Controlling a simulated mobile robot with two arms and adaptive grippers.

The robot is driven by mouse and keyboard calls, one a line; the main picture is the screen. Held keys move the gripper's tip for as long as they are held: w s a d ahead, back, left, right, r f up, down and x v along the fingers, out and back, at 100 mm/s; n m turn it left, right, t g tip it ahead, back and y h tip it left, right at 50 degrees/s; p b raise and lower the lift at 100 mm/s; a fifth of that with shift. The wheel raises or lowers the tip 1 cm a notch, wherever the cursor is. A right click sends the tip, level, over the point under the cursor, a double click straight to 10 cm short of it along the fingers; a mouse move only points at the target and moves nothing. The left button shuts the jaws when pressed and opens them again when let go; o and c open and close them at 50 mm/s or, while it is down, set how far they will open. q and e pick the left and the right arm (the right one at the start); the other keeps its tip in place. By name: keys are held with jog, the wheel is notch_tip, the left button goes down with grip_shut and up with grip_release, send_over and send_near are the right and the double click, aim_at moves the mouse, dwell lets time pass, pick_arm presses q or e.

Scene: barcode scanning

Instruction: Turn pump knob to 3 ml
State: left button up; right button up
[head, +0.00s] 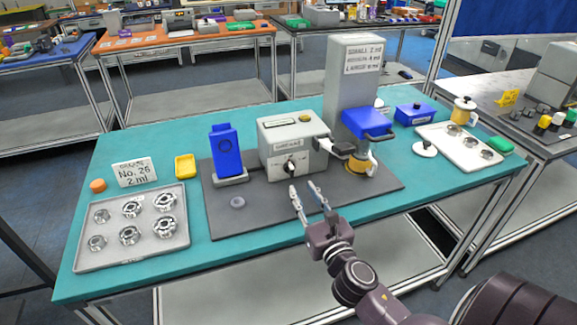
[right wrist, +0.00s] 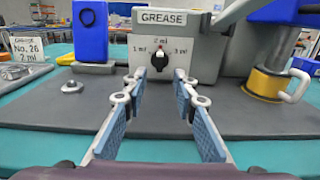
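The grease pump is a grey box (head: 290,140) with a black knob (head: 291,168) on its front. In the right wrist view the knob (right wrist: 160,60) sits below the GREASE label, with 1 ml at its left, 2 ml above and 3 ml at its right. Its pale pointer appears to face up, at 2 ml. My right gripper (head: 303,188) is open and empty, in front of the pump and apart from the knob. In the right wrist view its fingers (right wrist: 163,88) stand either side of the knob's line. My left gripper is out of view.
A blue scanner (head: 226,150) stands left of the pump. A blue-topped yellow canister (head: 357,165) stands right, by the pump's spout. A card (head: 134,172) reads No. 26, 2 ml. A tray (head: 130,254) of metal parts lies at left. The dark mat's front is mostly clear.

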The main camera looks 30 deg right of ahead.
aim_at(292, 172)
jog(key=shift+w+r, duration=0.1)
jog(key=shift+w, duration=0.35)
jog(key=w, duration=0.1)
jog(key=w+p, duration=0.1)
jog(key=shift+w+d+r, duration=0.3)
jog(key=shift+d+r, duration=0.05)
jog(key=shift+x, duration=1.25)
jog(key=shift+w+d+f, duration=0.1)
jog(key=shift+w+f, duration=0.15)
jog(key=shift+w, duration=0.15)
grip_shut()
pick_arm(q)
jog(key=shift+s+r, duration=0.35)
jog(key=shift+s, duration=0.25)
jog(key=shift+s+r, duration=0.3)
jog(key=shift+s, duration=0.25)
